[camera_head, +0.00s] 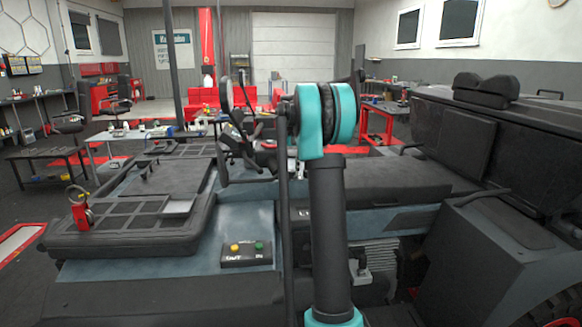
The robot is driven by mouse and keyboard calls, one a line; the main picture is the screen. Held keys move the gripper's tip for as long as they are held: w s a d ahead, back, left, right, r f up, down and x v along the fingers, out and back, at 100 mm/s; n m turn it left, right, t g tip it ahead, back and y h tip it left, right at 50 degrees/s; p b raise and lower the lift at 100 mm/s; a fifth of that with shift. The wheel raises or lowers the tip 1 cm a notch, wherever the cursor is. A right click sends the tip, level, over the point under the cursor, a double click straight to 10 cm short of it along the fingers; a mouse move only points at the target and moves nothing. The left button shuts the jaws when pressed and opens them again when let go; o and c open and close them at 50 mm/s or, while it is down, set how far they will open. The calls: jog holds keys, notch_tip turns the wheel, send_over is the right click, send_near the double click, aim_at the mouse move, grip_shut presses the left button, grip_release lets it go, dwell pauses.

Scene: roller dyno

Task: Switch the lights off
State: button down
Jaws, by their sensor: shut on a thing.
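My arm rises through the middle of the head view as a dark upright link with a teal elbow joint. My gripper cannot be made out; the end of the arm seems hidden behind this joint. No light switch can be made out with certainty. A small black control box (246,255) with a yellow and a green button sits on the blue-grey surface left of my arm. Its label reads OUT and IN. The room is lit.
A dark vehicle with a steering wheel (237,150) and flat padded panels fills the foreground. A red fire extinguisher (80,211) stands at left. A cluttered table (150,133), red cabinets and a pale shutter door (294,47) are behind. Floor shows at far left.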

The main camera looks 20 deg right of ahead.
aim_at(291, 171)
jog(key=shift+a, duration=0.1)
jog(key=c, duration=1.2)
grip_release()
jog(key=shift+r, duration=0.1)
notch_tip(291, 171, up, 12)
jog(key=shift+s, duration=0.1)
